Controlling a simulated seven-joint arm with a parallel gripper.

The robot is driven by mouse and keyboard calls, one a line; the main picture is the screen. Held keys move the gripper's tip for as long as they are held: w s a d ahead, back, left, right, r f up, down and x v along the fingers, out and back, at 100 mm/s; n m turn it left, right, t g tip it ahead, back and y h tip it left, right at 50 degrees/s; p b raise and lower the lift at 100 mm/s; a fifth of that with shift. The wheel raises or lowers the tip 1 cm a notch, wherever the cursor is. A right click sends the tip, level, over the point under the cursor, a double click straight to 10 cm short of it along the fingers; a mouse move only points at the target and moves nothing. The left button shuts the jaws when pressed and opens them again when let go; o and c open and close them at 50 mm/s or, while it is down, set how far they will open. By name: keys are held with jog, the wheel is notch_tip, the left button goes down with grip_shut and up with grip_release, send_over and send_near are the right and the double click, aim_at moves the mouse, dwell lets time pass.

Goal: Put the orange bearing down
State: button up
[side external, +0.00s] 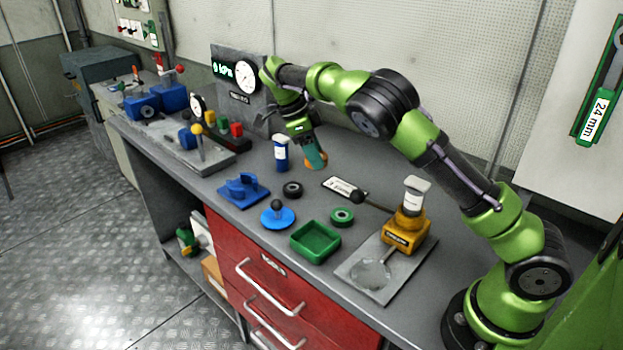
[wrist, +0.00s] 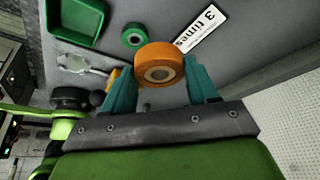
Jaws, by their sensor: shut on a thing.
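The orange bearing (wrist: 158,52) is a thick ring with a pale metal centre, held between the two teal fingers of my gripper (wrist: 161,80) in the wrist view. In the side external view my gripper (side external: 316,158) points down over the back part of the grey bench, right of a blue-and-white bottle. Only a little orange of the bearing (side external: 324,160) shows there, mostly hidden by the fingers. I cannot tell whether the bearing touches the bench top (side external: 262,181) or hangs just above it.
Near my gripper are the bottle (side external: 281,154), a black ring (side external: 292,189), a green ring (side external: 342,216) and a "3 times" label plate (side external: 344,189). Toward the front are a green tray (side external: 316,251), a blue knobbed disc (side external: 278,222) and a blue holder (side external: 243,191). A yellow lever unit (side external: 403,233) stands right.

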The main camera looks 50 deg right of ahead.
aim_at(319, 208)
notch_tip(319, 208, down, 14)
jog(key=shift+r, duration=0.2)
dwell(0.4)
jog(key=shift+f, duration=0.15)
jog(key=o, duration=1.2)
